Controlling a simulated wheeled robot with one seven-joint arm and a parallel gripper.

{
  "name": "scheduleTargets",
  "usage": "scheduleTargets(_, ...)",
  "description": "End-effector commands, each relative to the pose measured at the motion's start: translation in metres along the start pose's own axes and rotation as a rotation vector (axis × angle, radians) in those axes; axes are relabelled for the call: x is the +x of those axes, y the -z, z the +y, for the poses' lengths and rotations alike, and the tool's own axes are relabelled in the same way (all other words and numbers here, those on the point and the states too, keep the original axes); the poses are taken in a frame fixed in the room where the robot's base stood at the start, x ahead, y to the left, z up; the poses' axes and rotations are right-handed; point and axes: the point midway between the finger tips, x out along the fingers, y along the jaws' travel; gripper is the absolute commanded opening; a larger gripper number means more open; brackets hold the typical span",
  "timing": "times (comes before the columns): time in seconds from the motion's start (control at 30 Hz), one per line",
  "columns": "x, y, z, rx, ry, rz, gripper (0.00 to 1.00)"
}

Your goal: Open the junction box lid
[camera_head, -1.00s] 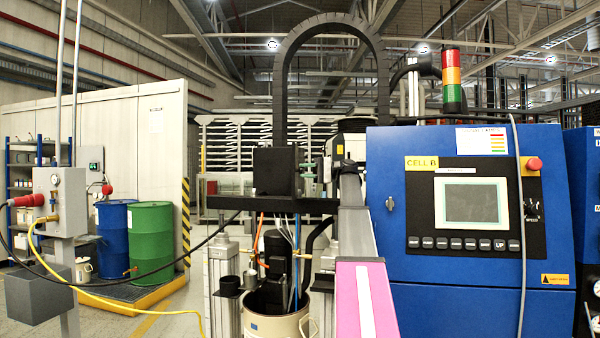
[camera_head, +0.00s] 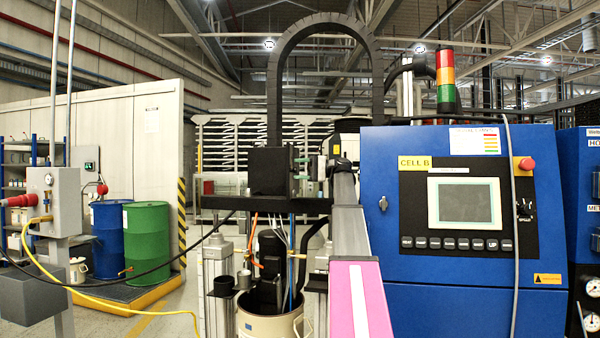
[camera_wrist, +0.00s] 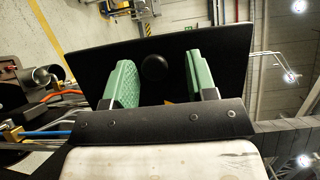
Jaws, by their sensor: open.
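The junction box (camera_head: 275,171) is a black box on the dark crossbeam above the pump. Its lid looks closed in the head view. In the wrist view a flat black panel (camera_wrist: 215,55) of the box faces me, with a round black knob (camera_wrist: 154,67) on it. My gripper (camera_wrist: 158,72) is open, with one green finger on each side of the knob and visible gaps between. Whether the fingertips touch the panel I cannot tell. In the head view my gripper (camera_head: 302,165) shows small and green, just right of the box, partly hidden by my arm.
A black cable arch (camera_head: 325,22) rises behind the box. Below the crossbeam stand the cream drum (camera_head: 262,325) and pump hoses. The blue control cabinet (camera_head: 400,300) is close on the right. A grey post box with yellow hose (camera_head: 110,306) stands at left.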

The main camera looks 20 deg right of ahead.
Motion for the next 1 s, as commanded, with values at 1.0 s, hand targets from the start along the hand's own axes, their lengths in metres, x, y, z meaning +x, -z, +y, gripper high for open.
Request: scheduleTargets(1.0, 0.112, -0.029, -0.104, 0.0, 0.001, -0.002, 0.52)
